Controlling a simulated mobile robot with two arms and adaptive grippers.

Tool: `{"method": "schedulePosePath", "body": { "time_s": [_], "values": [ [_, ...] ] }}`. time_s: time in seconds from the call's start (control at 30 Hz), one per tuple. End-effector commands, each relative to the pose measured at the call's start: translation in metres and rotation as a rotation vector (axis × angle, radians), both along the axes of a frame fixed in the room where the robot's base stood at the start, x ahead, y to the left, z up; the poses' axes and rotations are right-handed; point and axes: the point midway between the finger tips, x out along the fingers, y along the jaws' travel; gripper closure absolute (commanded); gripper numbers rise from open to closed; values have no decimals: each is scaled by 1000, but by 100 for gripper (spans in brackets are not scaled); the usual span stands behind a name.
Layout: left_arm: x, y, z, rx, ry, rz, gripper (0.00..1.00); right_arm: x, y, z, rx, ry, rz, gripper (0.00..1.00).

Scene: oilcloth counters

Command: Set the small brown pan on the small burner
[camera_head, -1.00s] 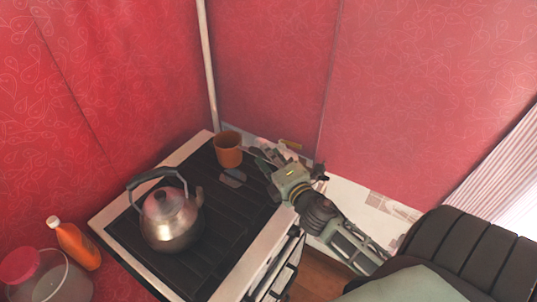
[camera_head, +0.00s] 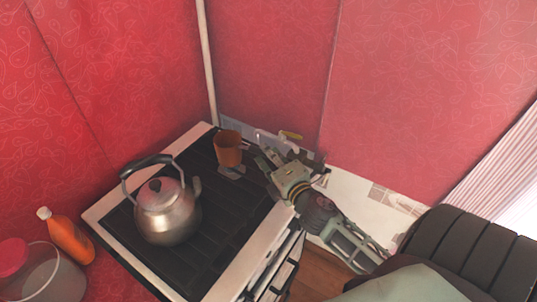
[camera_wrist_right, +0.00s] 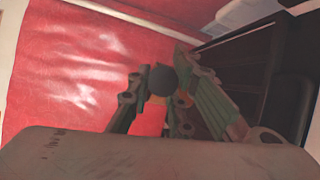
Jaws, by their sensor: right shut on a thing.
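The small brown pan (camera_head: 229,150) is at the back corner of the dark stove top (camera_head: 205,262), tilted slightly. My right gripper (camera_head: 264,162) reaches in from the right and is shut on the pan's handle side; the handle is mostly hidden by the fingers. In the right wrist view, a dark round end (camera_wrist_right: 160,80) shows between the fingers, with a bit of orange-brown behind it. A grey burner piece (camera_head: 232,173) shows just below the pan; I cannot tell whether they touch. My left gripper is out of view.
A metal kettle (camera_head: 168,212) stands on the front left of the stove. An orange bottle (camera_head: 68,238) and a jar with a red lid (camera_head: 30,275) are left of the stove. Red walls close off the back. A light counter (camera_head: 365,202) lies right of the stove.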

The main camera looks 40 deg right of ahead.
Motion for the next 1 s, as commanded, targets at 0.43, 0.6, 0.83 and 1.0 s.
{"method": "schedulePosePath", "body": {
  "time_s": [0.43,0.6,0.83,1.0],
  "values": [
    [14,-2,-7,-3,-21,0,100,1,0,-7,0,-6,1,100],
    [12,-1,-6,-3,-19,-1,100,1,0,-6,0,-5,1,68],
    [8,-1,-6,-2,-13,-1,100,0,0,-8,0,-2,0,59],
    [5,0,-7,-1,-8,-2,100,-1,0,-11,0,5,-1,59]
  ]
}}
